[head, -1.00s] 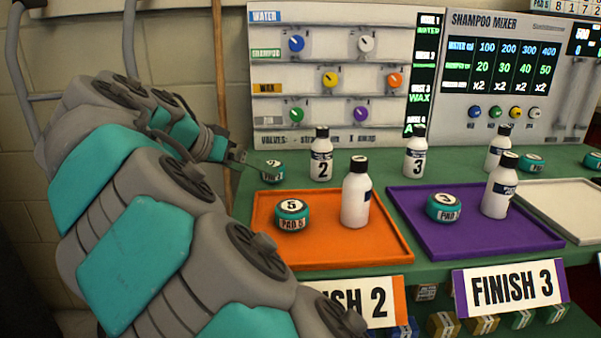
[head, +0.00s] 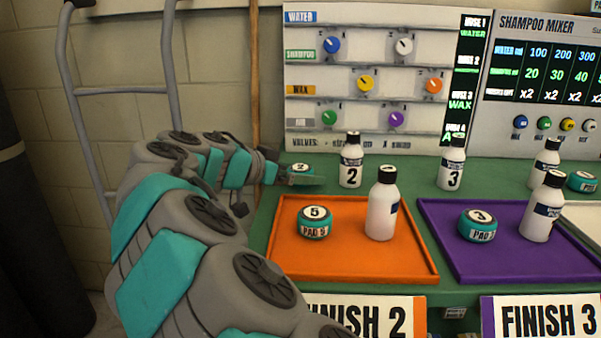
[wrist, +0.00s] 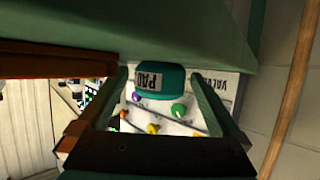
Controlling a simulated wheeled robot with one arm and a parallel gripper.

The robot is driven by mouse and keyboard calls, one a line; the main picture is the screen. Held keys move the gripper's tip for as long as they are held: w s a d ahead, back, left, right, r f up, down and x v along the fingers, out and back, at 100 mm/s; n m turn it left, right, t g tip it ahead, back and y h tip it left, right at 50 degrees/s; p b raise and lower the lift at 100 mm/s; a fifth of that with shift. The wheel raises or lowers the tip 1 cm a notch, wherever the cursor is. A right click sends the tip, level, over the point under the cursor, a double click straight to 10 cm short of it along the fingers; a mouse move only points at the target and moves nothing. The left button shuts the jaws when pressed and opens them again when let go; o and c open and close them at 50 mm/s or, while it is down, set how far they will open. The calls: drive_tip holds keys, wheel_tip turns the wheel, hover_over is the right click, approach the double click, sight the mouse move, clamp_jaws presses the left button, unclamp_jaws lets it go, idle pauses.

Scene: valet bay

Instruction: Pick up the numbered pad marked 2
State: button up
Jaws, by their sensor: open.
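The pad marked 2 (head: 301,167) is a teal round pad with a white top. It stands on the green counter behind the orange tray, left of the bottle marked 2. My gripper (head: 308,180) is in front of it in the head view and hides its lower part. In the wrist view, which is upside down, the pad (wrist: 160,82) shows between the two open fingers of my gripper (wrist: 162,78), with part of its "PAD" label visible. I cannot tell whether either finger touches it.
Bottle 2 (head: 351,170) stands close to the pad's right. The orange tray (head: 288,262) holds pad 5 (head: 314,223) and a white bottle (head: 382,212). The purple tray (head: 480,262) holds pad 3 (head: 478,226). A valve panel (head: 305,101) stands behind, with a wooden pole (head: 255,70) at left.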

drive_tip(key=shift+w+d+f, duration=0.1)
drive_tip(key=shift+w+d, duration=0.1)
drive_tip(key=c, duration=1.4)
